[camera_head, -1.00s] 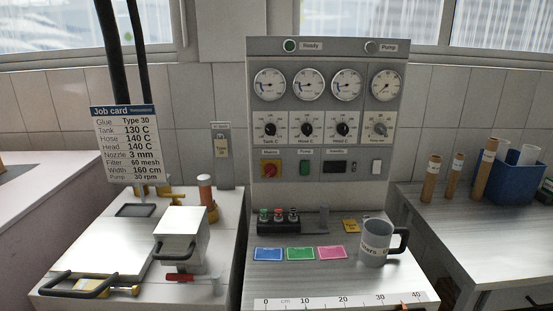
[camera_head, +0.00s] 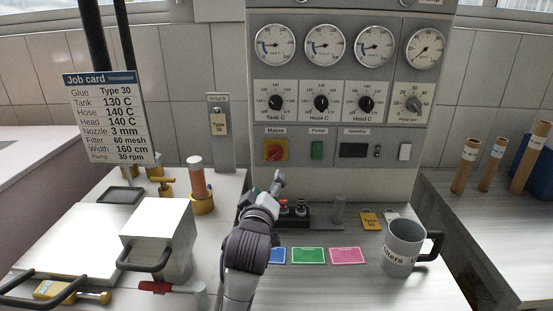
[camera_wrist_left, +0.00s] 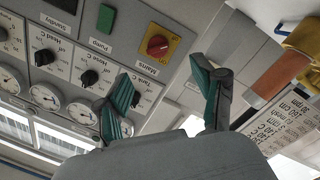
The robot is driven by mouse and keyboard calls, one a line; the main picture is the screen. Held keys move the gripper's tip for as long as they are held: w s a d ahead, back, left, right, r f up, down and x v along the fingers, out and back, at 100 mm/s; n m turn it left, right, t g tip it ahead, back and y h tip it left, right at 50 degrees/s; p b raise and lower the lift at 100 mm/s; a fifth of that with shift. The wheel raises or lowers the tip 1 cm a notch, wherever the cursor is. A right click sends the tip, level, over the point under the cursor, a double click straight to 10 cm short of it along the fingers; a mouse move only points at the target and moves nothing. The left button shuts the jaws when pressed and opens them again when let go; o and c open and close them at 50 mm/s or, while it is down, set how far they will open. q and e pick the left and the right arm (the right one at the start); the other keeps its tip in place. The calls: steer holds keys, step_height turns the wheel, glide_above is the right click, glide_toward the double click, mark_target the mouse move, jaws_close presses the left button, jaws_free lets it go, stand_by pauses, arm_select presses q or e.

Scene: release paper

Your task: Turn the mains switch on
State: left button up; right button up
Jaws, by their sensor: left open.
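The mains switch (camera_head: 275,151) is a red rotary knob on a yellow square plate, under the label "Mains" at the lower left of the grey control panel (camera_head: 345,185). In the left wrist view, the mains switch (camera_wrist_left: 158,45) shows beyond the fingers, above the gap between them. My left gripper (camera_head: 262,186) is in front of and below the switch, apart from it. In the left wrist view, my left gripper (camera_wrist_left: 166,82) is open with green finger pads and nothing between them. My right gripper is out of view.
A green pump button (camera_head: 317,150) sits right of the switch. A row of small knobbed controls (camera_head: 301,208) stands behind my left arm. A grey mug (camera_head: 404,246), coloured cards (camera_head: 308,256), a lidded box (camera_head: 157,228) and a job card (camera_head: 108,117) are around the bench.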

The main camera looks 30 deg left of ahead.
mark_target(274, 156)
arm_select(q)
steer(key=x, duration=0.3)
steer(key=p+x, duration=0.1)
steer(key=x, duration=0.2)
steer(key=r+p+x, duration=0.1)
steer(key=x, duration=0.2)
steer(key=shift+w+a+r, duration=0.1)
steer(key=shift+w+a, duration=0.1)
steer(key=shift+a, duration=0.15)
steer(key=shift+x, duration=1.25)
steer(key=shift+w+a, duration=0.1)
steer(key=shift+w, duration=0.2)
steer(key=shift+w+a, duration=0.2)
steer(key=shift+w, duration=0.15)
steer(key=shift+c, duration=1.6)
steer(key=c, duration=0.8)
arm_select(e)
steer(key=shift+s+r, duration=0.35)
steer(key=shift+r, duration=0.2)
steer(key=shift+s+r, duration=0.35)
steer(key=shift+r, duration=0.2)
